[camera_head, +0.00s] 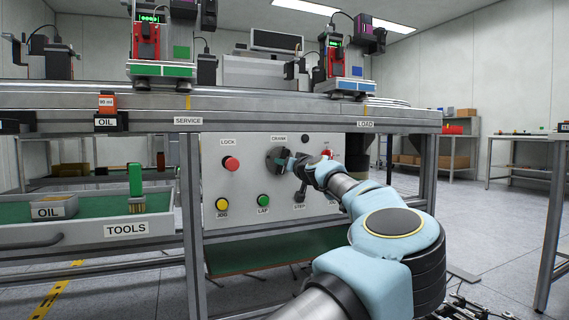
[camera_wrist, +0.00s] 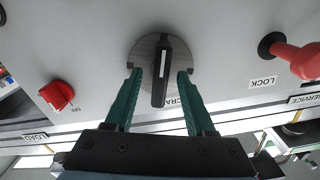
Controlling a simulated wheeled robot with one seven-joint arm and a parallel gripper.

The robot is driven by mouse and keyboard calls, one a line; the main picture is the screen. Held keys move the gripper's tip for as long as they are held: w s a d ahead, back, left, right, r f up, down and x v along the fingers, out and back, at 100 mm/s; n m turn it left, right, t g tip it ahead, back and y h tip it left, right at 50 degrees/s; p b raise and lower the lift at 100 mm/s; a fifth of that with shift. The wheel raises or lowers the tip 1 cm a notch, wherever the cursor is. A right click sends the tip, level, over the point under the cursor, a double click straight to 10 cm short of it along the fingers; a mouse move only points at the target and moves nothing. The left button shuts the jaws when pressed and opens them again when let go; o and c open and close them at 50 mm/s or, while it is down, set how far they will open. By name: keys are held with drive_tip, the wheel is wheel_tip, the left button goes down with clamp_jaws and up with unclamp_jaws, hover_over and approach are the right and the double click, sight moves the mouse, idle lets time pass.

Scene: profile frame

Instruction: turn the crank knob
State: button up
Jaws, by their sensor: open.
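The crank knob is a black bar handle with a white line on a round grey disc. It sits on the light panel under the CRANK label. In the wrist view the knob (camera_wrist: 161,75) is upright in the picture, its lower end between the fingers. In the head view the knob (camera_head: 276,158) is partly hidden by my gripper (camera_head: 292,163). My gripper (camera_wrist: 158,73) is open, with one teal finger on each side of the handle and a gap on both sides. How deep the fingers reach along the handle is hard to tell.
The panel (camera_head: 245,170) also carries a red LOCK knob (camera_head: 231,164), a yellow JOG button (camera_head: 222,204), a green LAP button (camera_head: 263,200) and a red switch (camera_wrist: 58,95). A bench top (camera_head: 260,118) runs above. A TOOLS drawer (camera_head: 95,232) stands out at left.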

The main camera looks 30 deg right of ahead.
drive_tip(key=s+a+p, duration=0.1)
drive_tip(key=s+p, duration=0.1)
drive_tip(key=s, duration=0.6)
drive_tip(key=shift+s, duration=0.4)
